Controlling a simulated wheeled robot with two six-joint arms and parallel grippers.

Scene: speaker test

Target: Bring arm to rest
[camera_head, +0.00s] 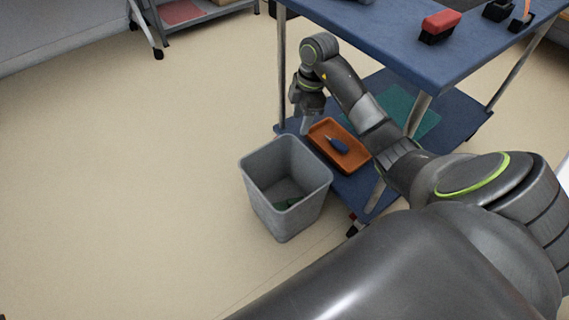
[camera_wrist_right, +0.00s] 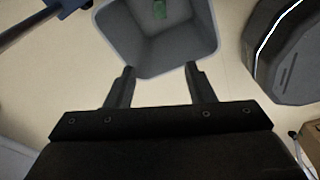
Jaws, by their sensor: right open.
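My right arm reaches in from the lower right of the head view and bends down beside the blue cart. My right gripper (camera_head: 306,126) hangs above the floor, close to the orange tray and the back rim of the grey bin. In the right wrist view my right gripper (camera_wrist_right: 158,75) has its two fingers wide apart with nothing between them. The grey bin (camera_wrist_right: 128,40) is beyond the fingertips, with a green item (camera_wrist_right: 160,10) inside. My left gripper is in neither view.
The grey bin (camera_head: 270,212) stands on the floor in front of the blue cart (camera_head: 378,38). The orange tray (camera_head: 357,163) on its lower shelf holds a dark blue tool (camera_head: 338,144). A red-topped block (camera_head: 440,24) sits on the upper shelf. The floor at left is clear.

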